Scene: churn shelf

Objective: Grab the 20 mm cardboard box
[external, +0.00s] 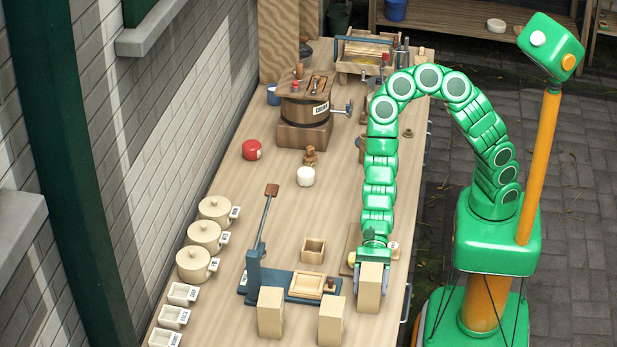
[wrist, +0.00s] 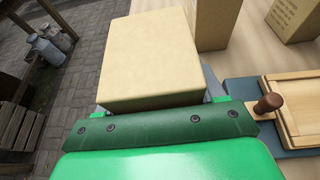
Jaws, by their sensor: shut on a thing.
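A tan cardboard box (external: 369,290) is at my gripper (external: 372,260) near the table's right edge, and it fills the upper left of the wrist view (wrist: 150,55). My gripper is shut on this box, with the fingers along its sides. No size label shows on its visible faces, so I cannot tell whether it is the 20 mm one. I cannot tell whether it rests on the table or is just above it. Two similar cardboard boxes, one at the left (external: 271,313) and one in the middle (external: 331,321), stand upright on the table, apart from my gripper.
A blue-based press (external: 253,270) with a long lever and wooden tray (external: 307,285) lies left of the held box. A small open wooden box (external: 313,250) stands behind it. Lidded pots (external: 204,235) line the left edge. The table's middle is mostly clear.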

